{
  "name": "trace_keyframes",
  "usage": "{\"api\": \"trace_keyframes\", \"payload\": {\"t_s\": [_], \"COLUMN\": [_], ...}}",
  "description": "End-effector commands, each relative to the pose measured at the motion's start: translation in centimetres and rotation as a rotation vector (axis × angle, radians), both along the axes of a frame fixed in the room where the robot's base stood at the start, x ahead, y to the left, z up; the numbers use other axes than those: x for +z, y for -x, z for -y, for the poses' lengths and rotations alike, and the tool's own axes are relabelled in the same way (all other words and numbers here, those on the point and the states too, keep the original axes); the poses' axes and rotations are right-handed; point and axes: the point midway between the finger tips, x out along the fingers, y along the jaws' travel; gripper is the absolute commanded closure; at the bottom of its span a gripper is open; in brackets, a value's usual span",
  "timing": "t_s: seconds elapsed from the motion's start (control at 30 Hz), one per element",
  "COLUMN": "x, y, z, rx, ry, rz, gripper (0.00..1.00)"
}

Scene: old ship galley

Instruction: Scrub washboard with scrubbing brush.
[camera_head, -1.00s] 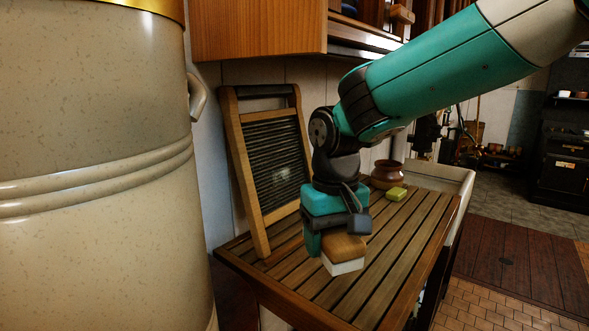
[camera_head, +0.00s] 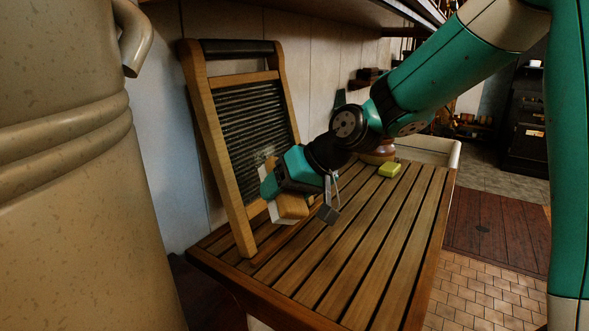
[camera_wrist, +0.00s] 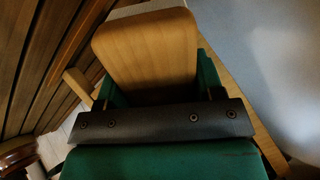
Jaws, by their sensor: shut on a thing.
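The washboard (camera_head: 250,116) stands leaning against the wall at the back left of the slatted wooden table, with a wooden frame and a dark ribbed panel. My gripper (camera_head: 276,191) is in front of its lower part, turned toward the panel. It is shut on the scrubbing brush (camera_head: 289,208), which has a wooden block and a pale bristle side. The brush's wooden block (camera_wrist: 148,50) fills the upper middle of the wrist view between the teal fingers. The brush is close to the lower panel; I cannot tell whether the bristles touch it.
The slatted table (camera_head: 345,262) is mostly bare. A yellow-green block (camera_head: 390,170) and a brown pot (camera_head: 380,152) are at its far end. A large cream container (camera_head: 70,200) stands close at the left. A shelf overhangs the back.

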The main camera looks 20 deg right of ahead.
Motion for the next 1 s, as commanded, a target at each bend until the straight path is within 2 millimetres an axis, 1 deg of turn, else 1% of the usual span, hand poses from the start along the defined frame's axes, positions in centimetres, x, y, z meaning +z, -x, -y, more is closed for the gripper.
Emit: {"api": "trace_keyframes", "payload": {"t_s": [0.03,0.07,0.2,0.3,0.43,0.57,0.8,1.0], "x": [-0.2,0.1,2.2,3.5,4.4,4.4,3.8,3.2], "y": [-0.7,-1.0,-2.3,-2.8,-3.2,-3.9,-6.0,-7.4], "z": [0.5,0.7,1.8,2.8,3.4,3.0,1.5,0.6], "rx": [-0.033,-0.051,-0.141,-0.197,-0.233,-0.235,-0.232,-0.234], "ry": [-0.079,-0.123,-0.276,-0.331,-0.358,-0.360,-0.360,-0.359], "rz": [0.069,0.113,0.288,0.372,0.419,0.422,0.420,0.420], "gripper": [0.75,0.75,0.75,0.75,0.75,0.74,0.74,0.74]}}
